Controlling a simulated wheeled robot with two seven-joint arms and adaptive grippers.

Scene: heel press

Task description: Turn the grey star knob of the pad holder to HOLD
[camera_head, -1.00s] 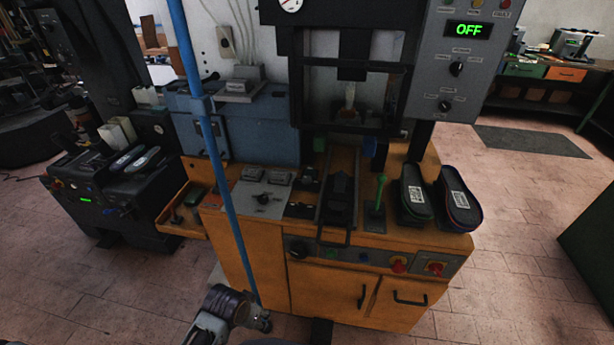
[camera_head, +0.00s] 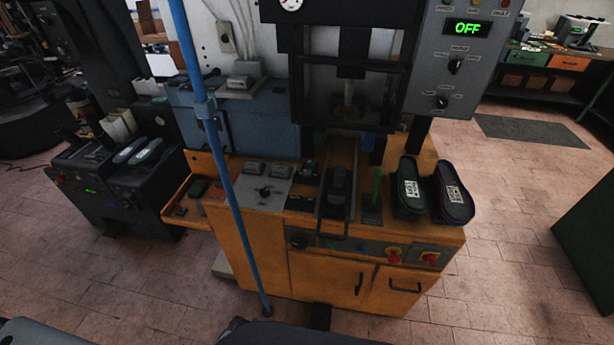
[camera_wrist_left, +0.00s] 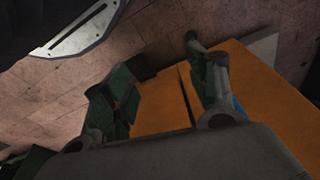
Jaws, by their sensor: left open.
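The orange press bench stands ahead in the head view. A small dark knob (camera_head: 265,191) sits on a light grey plate (camera_head: 250,181) at the left of its top. I cannot tell if it is the grey star knob, nor read its setting. A black slide (camera_head: 338,192), perhaps the pad holder, lies mid-bench. My left gripper (camera_wrist_left: 157,58) shows only in the left wrist view. Its fingers are apart and nothing is between them, with an orange surface (camera_wrist_left: 160,105) and the brick-coloured floor beyond. My right gripper is in neither view.
A blue pole (camera_head: 226,180) rises before the bench's left part. Two dark shoe soles (camera_head: 410,190) and a green-handled lever (camera_head: 377,187) stand right of the slide. The display (camera_head: 467,29) reads OFF.

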